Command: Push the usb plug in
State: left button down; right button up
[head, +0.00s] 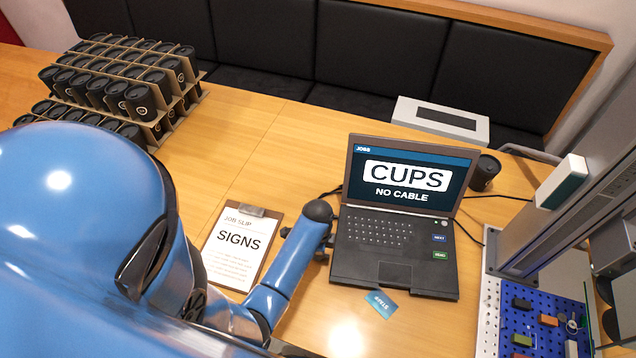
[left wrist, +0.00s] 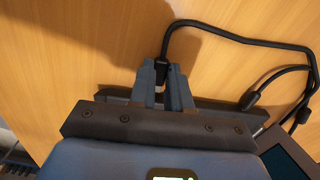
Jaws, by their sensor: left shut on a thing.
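My left gripper (left wrist: 166,85) is shut on the black usb plug (left wrist: 162,72), whose cable runs up and to the right in the left wrist view. In the head view my left gripper (head: 327,243) is at the left side of the open laptop (head: 372,269). The laptop's screen (head: 408,182) reads "CUPS" and "NO CABLE". The plug's tip and the laptop's port are hidden, so I cannot tell whether they touch. My right gripper is not in view.
A clipboard (head: 232,262) reading "SIGNS" lies left of the laptop. A blue card (head: 381,303) lies in front. Stacked black cups (head: 115,95) stand at the back left. A machine with a blue pegboard bed (head: 520,322) is at the right. A dark cup (head: 484,173) stands behind the laptop.

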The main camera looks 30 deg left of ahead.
pick_arm(q)
jog(key=shift+w+d+p, duration=0.2)
jog(key=shift+w+d, duration=0.05)
jog(key=shift+d, duration=0.35)
jog(key=shift+w+d+p, duration=0.15)
jog(key=shift+w+d, duration=0.1)
jog(key=shift+d, duration=0.35)
jog(key=c, duration=1.1)
grip_release()
jog(key=shift+d, duration=0.1)
jog(key=shift+o, duration=0.2)
jog(key=shift+r, duration=0.1)
jog(key=shift+r, duration=0.3)
notch_tip(320, 180, up, 10)
